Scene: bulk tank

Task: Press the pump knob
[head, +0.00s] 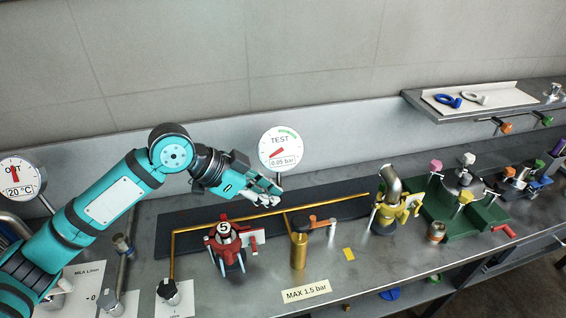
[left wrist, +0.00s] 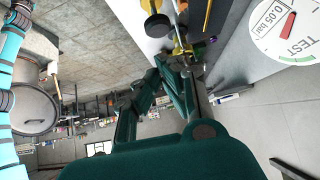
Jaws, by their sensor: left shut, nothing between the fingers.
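The pump is an upright brass cylinder (head: 299,252) on the bench in the head view. Its dark knob (head: 299,223) sits on top and looks uncovered. My left gripper (head: 270,197) is shut and empty. In the picture it is up and to the left of the knob, over the thin brass pipe (head: 250,216), and looks apart from the knob. In the left wrist view the shut fingers (left wrist: 172,66) point toward the bench fittings; I cannot tell the knob there for sure. My right gripper is not in view.
The TEST gauge (head: 281,148), reading 0.05 bar, stands just behind my left gripper. A red fitting marked 5 (head: 224,232) is left of the pump. A curved metal tap with yellow parts (head: 389,205) is to its right. A MAX 1,5 bar label (head: 306,291) lies in front.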

